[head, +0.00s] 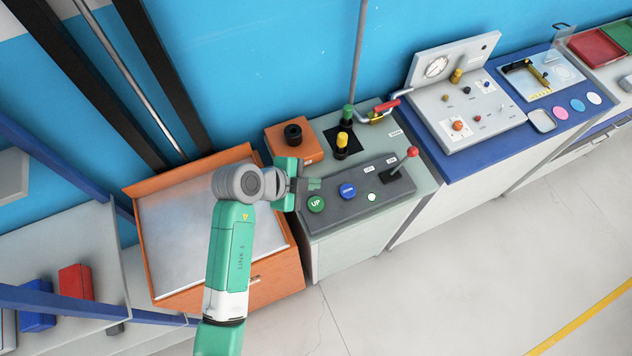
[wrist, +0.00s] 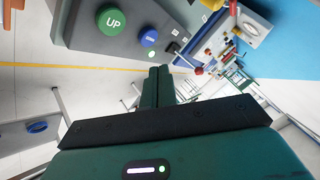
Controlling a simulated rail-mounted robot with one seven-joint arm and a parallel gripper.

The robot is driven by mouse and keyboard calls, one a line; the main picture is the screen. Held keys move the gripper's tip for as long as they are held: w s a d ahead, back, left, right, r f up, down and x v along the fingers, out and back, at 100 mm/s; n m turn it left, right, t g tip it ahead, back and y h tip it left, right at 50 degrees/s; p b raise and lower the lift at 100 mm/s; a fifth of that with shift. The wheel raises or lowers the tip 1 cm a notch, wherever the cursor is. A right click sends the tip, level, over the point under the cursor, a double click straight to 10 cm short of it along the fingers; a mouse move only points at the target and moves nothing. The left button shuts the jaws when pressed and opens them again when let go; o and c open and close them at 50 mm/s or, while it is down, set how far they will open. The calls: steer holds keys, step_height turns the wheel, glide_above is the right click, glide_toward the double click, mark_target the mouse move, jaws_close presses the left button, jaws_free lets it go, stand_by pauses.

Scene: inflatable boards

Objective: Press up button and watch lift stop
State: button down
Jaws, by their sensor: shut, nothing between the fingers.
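The green UP button (head: 316,204) is on the left end of a dark sloped control panel (head: 365,183). It also shows large in the wrist view (wrist: 112,21), left of the fingers. A blue button (head: 347,190) sits to its right, with a small lit green lamp (head: 371,197) beyond. My gripper (head: 314,184) is shut and empty, close to the panel's left end behind the UP button; its closed fingertips also show in the wrist view (wrist: 160,72). I see no contact with the button. The orange lift platform (head: 181,228) with a metal top stands left of the panel, partly hidden by my arm.
A red-knobbed lever (head: 412,152) rises at the panel's right end. An orange box (head: 302,145) and a yellow-capped fitting (head: 343,143) stand behind it. A gauge panel (head: 438,69) is farther right. Shelves with a red box (head: 75,281) are lower left. Floor is clear at right.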

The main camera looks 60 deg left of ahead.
mark_target(312, 205)
steer(key=shift+f, duration=0.2)
step_height(312, 205, down, 8)
steer(key=b, duration=0.6)
steer(key=shift+f+b, duration=0.2)
steer(key=shift+b, duration=0.1)
steer(key=shift+f, duration=0.1)
stand_by(1.5)
steer(key=shift+f+b, duration=0.35)
steer(key=shift+b, duration=0.05)
